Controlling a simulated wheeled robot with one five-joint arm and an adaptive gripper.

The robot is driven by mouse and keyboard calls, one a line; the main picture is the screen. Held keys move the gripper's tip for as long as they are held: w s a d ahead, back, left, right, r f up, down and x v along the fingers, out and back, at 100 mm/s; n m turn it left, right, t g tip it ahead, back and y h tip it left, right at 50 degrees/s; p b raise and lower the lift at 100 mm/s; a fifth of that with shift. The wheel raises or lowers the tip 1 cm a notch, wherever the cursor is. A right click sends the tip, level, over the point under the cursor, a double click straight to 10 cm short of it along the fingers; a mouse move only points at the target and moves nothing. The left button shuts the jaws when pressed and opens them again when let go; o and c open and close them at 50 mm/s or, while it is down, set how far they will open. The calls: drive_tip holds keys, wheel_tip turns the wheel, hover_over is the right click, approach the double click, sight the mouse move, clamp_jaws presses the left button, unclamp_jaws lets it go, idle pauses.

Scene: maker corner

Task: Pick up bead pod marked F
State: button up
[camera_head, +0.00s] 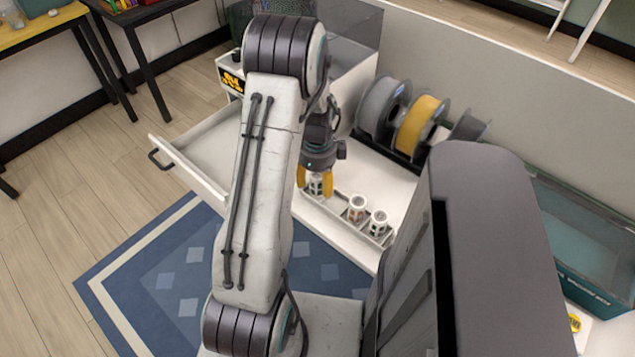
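My gripper (314,181) points down at the left end of a narrow grey tray (338,217). Its two yellow fingers stand on either side of a small white pod with a dark greenish mark (316,188). I cannot tell whether the fingers press on this pod or whether it is off the tray. Two more white pods stand upright in the tray to the right: one with orange-red marks (357,209) and one with darker marks (378,223). The letters on the pods are too small to read, so I cannot tell which is F.
Grey and yellow filament spools (418,125) stand on a rack behind the tray. An open white drawer (205,150) juts out at left. A teal bin (575,255) stands at right. My own arm and body hide much of the middle.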

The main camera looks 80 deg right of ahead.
drive_tip(key=c, duration=1)
drive_tip(key=shift+r, duration=0.15)
drive_tip(key=shift+c, duration=0.2)
